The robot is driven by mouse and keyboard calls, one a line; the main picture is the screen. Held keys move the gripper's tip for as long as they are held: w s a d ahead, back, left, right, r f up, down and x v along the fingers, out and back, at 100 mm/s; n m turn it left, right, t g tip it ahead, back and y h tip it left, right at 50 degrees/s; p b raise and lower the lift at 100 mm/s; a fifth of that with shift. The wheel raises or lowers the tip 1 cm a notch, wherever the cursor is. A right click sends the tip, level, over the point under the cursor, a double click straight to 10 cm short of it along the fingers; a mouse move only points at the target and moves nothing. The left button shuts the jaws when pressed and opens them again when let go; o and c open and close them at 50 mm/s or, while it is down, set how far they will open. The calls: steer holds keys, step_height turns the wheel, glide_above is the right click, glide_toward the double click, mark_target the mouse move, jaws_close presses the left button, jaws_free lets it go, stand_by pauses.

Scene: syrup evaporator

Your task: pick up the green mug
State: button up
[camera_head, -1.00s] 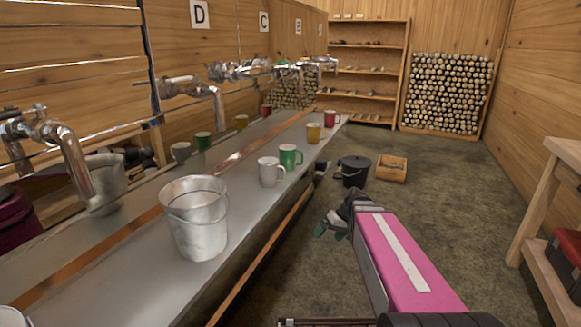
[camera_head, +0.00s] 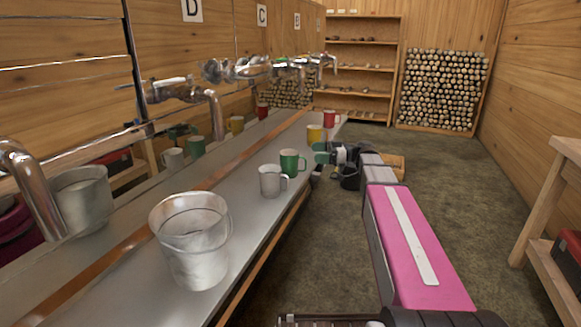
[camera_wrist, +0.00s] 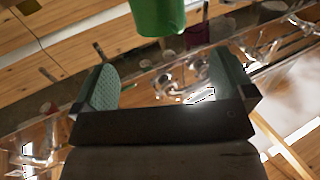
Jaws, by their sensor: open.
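The green mug (camera_head: 289,163) stands upright on the metal counter (camera_head: 246,226), between a grey mug and a yellow one. Its handle points right. In the wrist view the green mug (camera_wrist: 158,14) shows at the top, beyond the fingertips and roughly centred between them; its upper part is cut off. My gripper (camera_head: 321,153) is just right of the mug, past the counter's edge, with teal finger pads. In the wrist view my gripper (camera_wrist: 162,72) is open, with nothing between its fingers.
The grey mug (camera_head: 270,181) stands close in front of the green one. The yellow mug (camera_head: 314,134) and red mug (camera_head: 329,120) stand behind. A metal bucket (camera_head: 191,245) is nearer. Taps (camera_head: 215,115) line the left side.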

mark_target(293, 164)
steer(key=a, duration=0.8)
steer(key=shift+s, duration=0.25)
steer(key=c, duration=1.3)
